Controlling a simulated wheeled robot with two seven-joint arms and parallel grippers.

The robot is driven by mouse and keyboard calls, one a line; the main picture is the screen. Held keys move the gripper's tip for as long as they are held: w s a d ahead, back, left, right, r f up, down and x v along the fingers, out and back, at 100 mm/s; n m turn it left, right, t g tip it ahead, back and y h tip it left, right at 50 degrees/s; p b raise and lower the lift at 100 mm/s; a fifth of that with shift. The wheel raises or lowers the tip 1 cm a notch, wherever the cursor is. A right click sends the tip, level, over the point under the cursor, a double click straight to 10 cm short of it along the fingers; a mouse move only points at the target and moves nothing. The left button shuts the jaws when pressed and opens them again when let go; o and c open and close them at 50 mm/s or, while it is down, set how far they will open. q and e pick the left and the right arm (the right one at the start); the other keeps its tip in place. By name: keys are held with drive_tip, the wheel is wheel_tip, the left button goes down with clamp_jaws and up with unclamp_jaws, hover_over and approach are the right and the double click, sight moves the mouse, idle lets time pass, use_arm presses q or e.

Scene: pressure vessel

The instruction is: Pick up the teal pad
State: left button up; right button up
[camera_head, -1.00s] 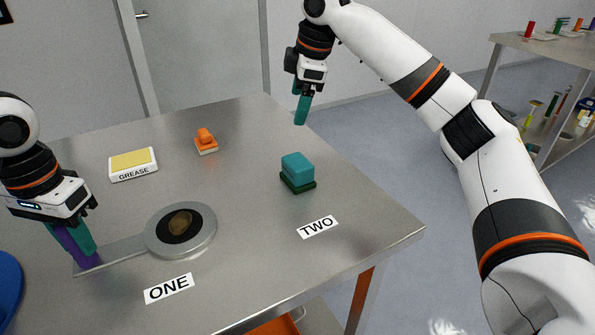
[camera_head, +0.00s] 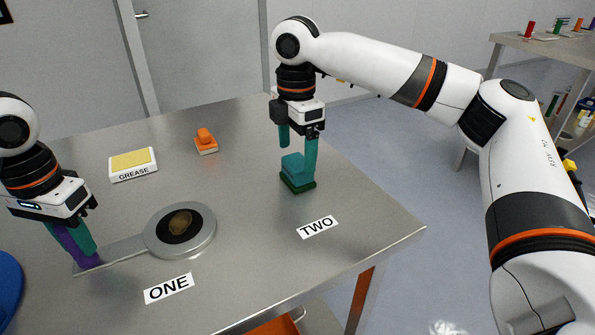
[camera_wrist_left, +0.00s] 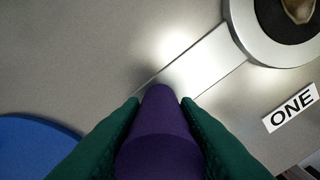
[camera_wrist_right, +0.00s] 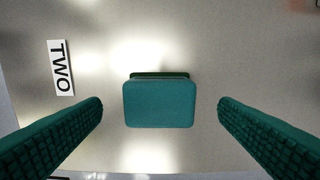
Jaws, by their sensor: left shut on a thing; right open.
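The teal pad (camera_head: 293,163) sits on a dark green base (camera_head: 297,183) on the metal table, behind the label TWO. In the right wrist view the teal pad (camera_wrist_right: 160,104) lies centred between the fingers. My right gripper (camera_head: 298,150) is open, with its fingers pointing down around the pad and clear gaps on both sides. My left gripper (camera_head: 78,245) is shut on a purple handle (camera_wrist_left: 160,130), which joins a flat metal bar ending in a round disc (camera_head: 208,238) with a dark centre and a brown patch. The handle's upper part is hidden by the fingers.
A GREASE box (camera_head: 133,164) and an orange block (camera_head: 206,141) stand at the back of the table. Labels ONE (camera_head: 169,288) and TWO (camera_head: 317,227) lie near the front. A blue round thing (camera_head: 10,292) is at the left edge. The table's right side is mostly clear.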

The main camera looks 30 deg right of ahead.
sight(298, 161)
wheel_tip(298, 161, down, 4)
drive_tip(key=shift+d+f, duration=0.1)
drive_tip(key=c, duration=1.1)
wheel_tip(298, 161, up, 10)
drive_tip(key=shift+r, duration=0.1)
